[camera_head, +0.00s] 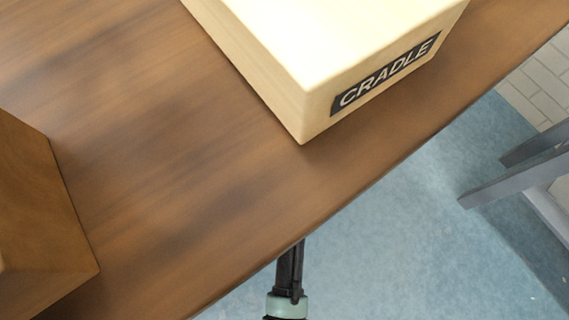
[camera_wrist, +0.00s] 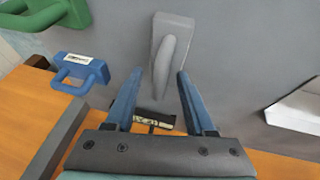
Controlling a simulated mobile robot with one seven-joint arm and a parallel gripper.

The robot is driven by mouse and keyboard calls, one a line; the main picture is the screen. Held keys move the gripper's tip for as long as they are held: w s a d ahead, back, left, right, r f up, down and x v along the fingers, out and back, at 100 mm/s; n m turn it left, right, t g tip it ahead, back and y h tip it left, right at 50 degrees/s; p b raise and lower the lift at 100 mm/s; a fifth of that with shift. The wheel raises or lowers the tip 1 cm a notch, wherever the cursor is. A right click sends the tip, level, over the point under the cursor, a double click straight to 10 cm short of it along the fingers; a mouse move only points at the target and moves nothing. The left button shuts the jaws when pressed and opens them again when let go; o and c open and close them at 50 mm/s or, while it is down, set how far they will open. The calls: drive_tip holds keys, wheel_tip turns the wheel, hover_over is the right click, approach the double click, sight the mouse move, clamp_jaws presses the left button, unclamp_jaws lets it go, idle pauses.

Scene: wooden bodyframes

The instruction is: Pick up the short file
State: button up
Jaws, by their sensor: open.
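My gripper (camera_wrist: 159,73) is open in the wrist view, with its two blue fingers apart and nothing held between them. Beyond and between the fingertips is a grey piece with a raised, rounded handle-like bar (camera_wrist: 172,55), set against a grey surface. The dark end of my arm (camera_head: 290,268) shows at the bottom of the head view, at the table's edge. I cannot pick out a short file for certain in either view. A small dark label with unreadable lettering (camera_wrist: 152,121) shows low between the fingers, partly hidden by my gripper.
A blue handled piece with a white label (camera_wrist: 82,72) and a green piece (camera_wrist: 42,14) are at left. A white block (camera_wrist: 298,105) is at right. A pale box marked CRADLE (camera_head: 300,65) and a brown block (camera_head: 40,215) stand on the wooden table (camera_head: 170,130), with bare wood between.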

drive_tip(key=shift+w+f, duration=0.15)
drive_tip(key=shift+f, duration=0.1)
clamp_jaws()
idle(1.3)
